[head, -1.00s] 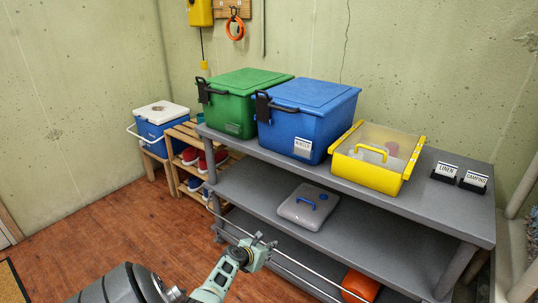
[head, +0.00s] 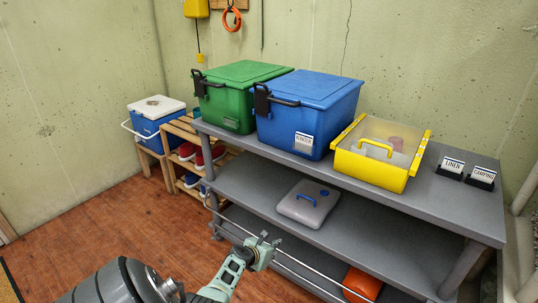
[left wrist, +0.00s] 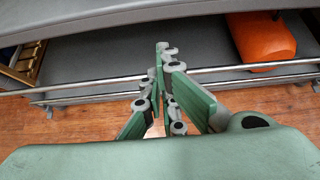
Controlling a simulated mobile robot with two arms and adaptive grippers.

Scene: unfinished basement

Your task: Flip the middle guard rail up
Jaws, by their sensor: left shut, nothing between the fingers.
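The middle guard rail (head: 310,269) is a thin metal bar along the front of the grey shelf unit, hanging below the front edge of the middle shelf. In the left wrist view the rail (left wrist: 100,83) crosses the picture, with a second bar running close beneath it. My left gripper (head: 265,243) is shut and empty at the front of the rail. In the left wrist view its closed fingers (left wrist: 162,48) overlap the bars. I cannot tell whether they touch. The gripper hides part of the rail. My right gripper is not in view.
The top shelf (head: 420,200) holds a green bin (head: 232,95), a blue bin (head: 306,110), a yellow box (head: 375,160) and label holders. A grey case (head: 307,205) lies on the middle shelf. An orange object (head: 362,283) sits lower. Open floor (head: 130,225) lies left.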

